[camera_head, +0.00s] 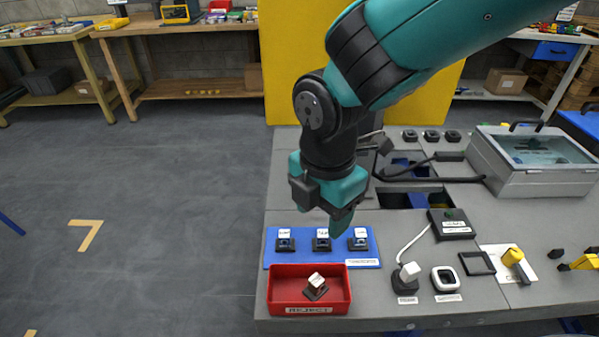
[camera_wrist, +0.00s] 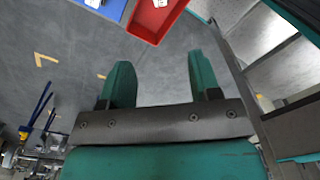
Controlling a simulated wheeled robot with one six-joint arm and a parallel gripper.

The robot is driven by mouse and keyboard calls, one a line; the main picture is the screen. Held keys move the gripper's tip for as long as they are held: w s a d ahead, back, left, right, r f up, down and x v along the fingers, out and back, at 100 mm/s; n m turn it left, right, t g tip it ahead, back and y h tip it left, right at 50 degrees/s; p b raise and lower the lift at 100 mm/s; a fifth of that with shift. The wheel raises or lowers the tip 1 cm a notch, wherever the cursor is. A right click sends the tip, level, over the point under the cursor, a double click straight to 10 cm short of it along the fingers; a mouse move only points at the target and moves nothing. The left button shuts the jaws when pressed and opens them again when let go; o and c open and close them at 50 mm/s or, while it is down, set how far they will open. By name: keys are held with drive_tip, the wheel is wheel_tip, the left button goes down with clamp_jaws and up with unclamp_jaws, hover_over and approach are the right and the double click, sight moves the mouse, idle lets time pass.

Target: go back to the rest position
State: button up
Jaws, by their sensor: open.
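My gripper (camera_head: 341,216) hangs from my teal and black arm above the back edge of the blue mat, fingers pointing down. In the wrist view its two teal fingers (camera_wrist: 162,82) stand wide apart with nothing between them. The blue mat (camera_head: 272,258) carries a row of 3 black chassis pieces with white tops: left (camera_head: 285,241), middle (camera_head: 322,240) and right (camera_head: 358,240). The red tray (camera_head: 276,290), labelled REJECT, lies in front of the mat. One black piece with a white top (camera_head: 316,287) sits tilted in it. The red tray also shows in the wrist view (camera_wrist: 150,32).
To the right on the grey bench (camera_head: 470,305) are a black labelled box (camera_head: 451,224), a corded black and white device (camera_head: 407,278), a white square ring (camera_head: 446,279), yellow clamps (camera_head: 513,257) and a glass-lidded case (camera_head: 535,182). A yellow panel (camera_head: 285,75) stands behind. The floor at left is clear.

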drive_tip(key=s+d+r+m+y+p, duration=0.2)
drive_tip(key=s+d+r+m+p, duration=0.2)
drive_tip(key=r+m, duration=0.5)
drive_tip(key=s+d+r+m+y+p, duration=0.2)
drive_tip(key=s+d+r+m+p, duration=0.2)
drive_tip(key=s+d+r+m, duration=0.2)
drive_tip(key=shift+s+r+m, duration=0.15)
drive_tip(key=shift+r+m, duration=1.2)
drive_tip(key=shift+m, duration=0.65)
